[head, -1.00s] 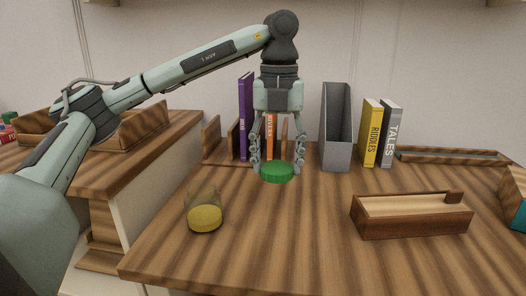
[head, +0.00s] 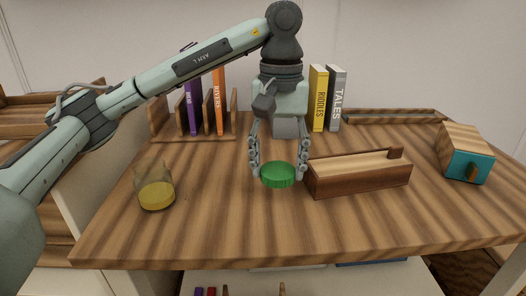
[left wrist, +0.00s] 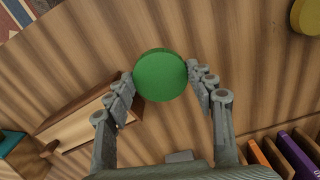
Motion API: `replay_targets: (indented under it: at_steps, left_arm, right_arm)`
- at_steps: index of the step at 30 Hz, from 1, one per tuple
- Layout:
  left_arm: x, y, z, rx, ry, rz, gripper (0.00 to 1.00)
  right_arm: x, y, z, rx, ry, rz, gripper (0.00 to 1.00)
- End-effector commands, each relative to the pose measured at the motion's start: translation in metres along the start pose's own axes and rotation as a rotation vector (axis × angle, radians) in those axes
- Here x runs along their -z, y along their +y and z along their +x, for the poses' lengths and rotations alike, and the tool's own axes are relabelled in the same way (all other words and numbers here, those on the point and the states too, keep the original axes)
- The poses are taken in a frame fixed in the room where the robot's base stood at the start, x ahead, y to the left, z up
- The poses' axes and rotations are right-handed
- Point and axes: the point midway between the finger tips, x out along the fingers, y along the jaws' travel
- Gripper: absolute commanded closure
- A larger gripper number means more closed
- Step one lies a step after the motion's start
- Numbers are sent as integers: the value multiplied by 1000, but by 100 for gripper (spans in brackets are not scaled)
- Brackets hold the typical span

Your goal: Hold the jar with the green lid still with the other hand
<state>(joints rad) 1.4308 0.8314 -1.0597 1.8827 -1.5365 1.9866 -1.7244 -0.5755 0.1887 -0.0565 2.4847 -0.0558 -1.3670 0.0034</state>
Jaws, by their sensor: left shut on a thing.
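The green lid (head: 278,174) is a round disc between the fingertips of my left gripper (head: 277,172). The gripper points down and is shut on the lid's sides. The lid also shows from above in the left wrist view (left wrist: 160,75), with a finger on each side. I cannot make out a glass body under it. A clear glass jar (head: 155,181) with yellow at its bottom stands apart at the left; its yellow part shows at the top right of the left wrist view (left wrist: 308,15). My right gripper is in neither view.
A long wooden box (head: 358,183) lies close to the right of the lid. A teal-fronted wooden box (head: 467,167) is farther right. Upright books (head: 318,98), a grey holder (head: 287,127) and a wooden rack (head: 165,127) stand behind. The front of the table is clear.

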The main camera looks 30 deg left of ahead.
Motion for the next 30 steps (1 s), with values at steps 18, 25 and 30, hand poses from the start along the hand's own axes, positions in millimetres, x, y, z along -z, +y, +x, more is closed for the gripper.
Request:
replay_targets:
  at_steps: [18,25,30]
  left_arm:
    - [-12,19,8,0,0,686,57]
    - [-12,19,7,0,0,684,57]
    - [-12,19,7,0,0,683,57]
  right_arm:
    - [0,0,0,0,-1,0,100]
    - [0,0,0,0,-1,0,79]
    - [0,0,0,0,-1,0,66]
